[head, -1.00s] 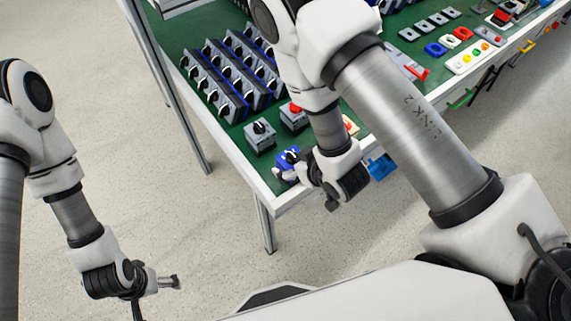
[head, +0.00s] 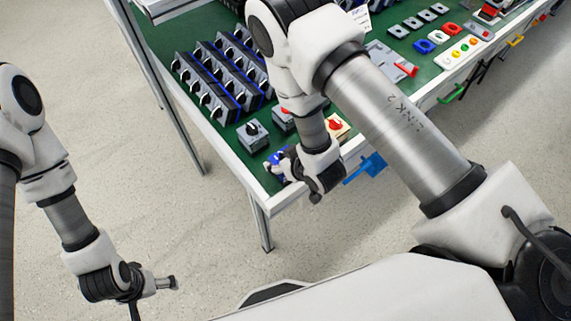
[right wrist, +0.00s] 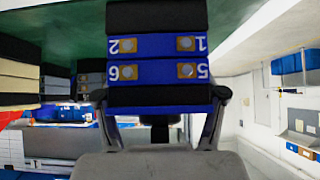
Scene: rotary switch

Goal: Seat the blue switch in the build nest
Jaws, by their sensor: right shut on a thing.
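The blue switch (head: 273,158) is at the near corner of the green-topped table, partly hidden by my right gripper (head: 282,165). In the right wrist view the blue switch (right wrist: 158,58) fills the upper middle, a black and blue layered body with the upside-down marks 1, 2, 5 and 6. The right gripper's fingers (right wrist: 158,105) are shut on its two sides. I cannot tell whether the switch touches the table. My left gripper (head: 168,283) is off the table, low at left; its jaws are too small to judge. I cannot identify the build nest for certain; a grey plate with a red lever (head: 392,60) lies farther right.
Racks of black-knobbed switches (head: 222,75) stand at the back left. A grey box with a black knob (head: 252,136) and a yellow box with a red knob (head: 337,126) are close to my right gripper. A blue part (head: 367,167) hangs at the table's front edge.

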